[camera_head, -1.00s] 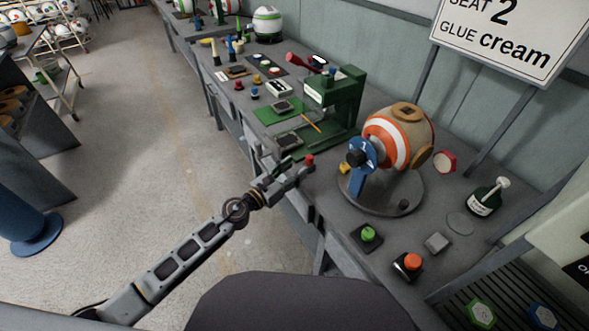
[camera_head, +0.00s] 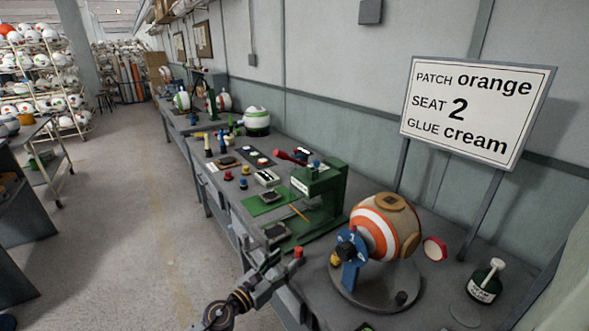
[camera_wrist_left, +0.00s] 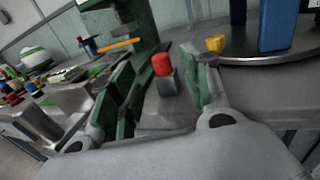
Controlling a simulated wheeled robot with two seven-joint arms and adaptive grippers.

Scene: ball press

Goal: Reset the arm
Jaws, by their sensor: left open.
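My left gripper (camera_head: 277,277) is open at the front edge of the bench, left of the ball fixture. In the left wrist view its green-padded fingers (camera_wrist_left: 160,95) are apart. A small red-topped grey piece (camera_wrist_left: 165,72) shows between them; I cannot tell whether it touches a finger. It also shows in the head view (camera_head: 297,252). The orange-and-white striped ball (camera_head: 380,229) with tan patches sits on a round turntable (camera_head: 375,295) with a blue bracket (camera_head: 349,272). The green press (camera_head: 322,195) stands behind the gripper. My right gripper is not seen.
A sign (camera_head: 475,110) reads "PATCH orange, SEAT 2, GLUE cream". A glue bottle (camera_head: 485,281) and a red-rimmed round piece (camera_head: 435,249) are at the right. Small coloured tools and a green mat (camera_head: 265,200) lie along the bench (camera_head: 285,150).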

